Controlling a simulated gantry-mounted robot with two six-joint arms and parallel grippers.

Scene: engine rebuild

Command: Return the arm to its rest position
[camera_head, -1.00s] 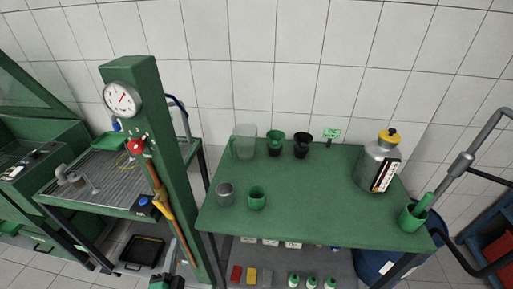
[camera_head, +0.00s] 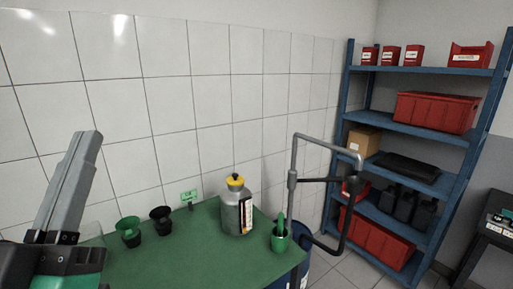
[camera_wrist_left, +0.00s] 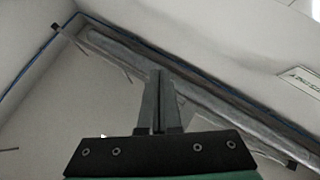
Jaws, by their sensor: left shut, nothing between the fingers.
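My left gripper (camera_head: 86,142) stands at the left edge of the head view, its grey fingers pointing up and slightly right. The fingers are together and hold nothing. In the left wrist view the same gripper (camera_wrist_left: 158,78) is shut, pointing at the ceiling and upper walls, with no object near its tips. It is raised in front of the left end of the green table (camera_head: 200,262) and hides part of it. My right gripper is not in view.
A grey-and-black pump (camera_head: 292,180) stands at the table's right. A blue shelf (camera_head: 431,140) holds red bins (camera_head: 437,111).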

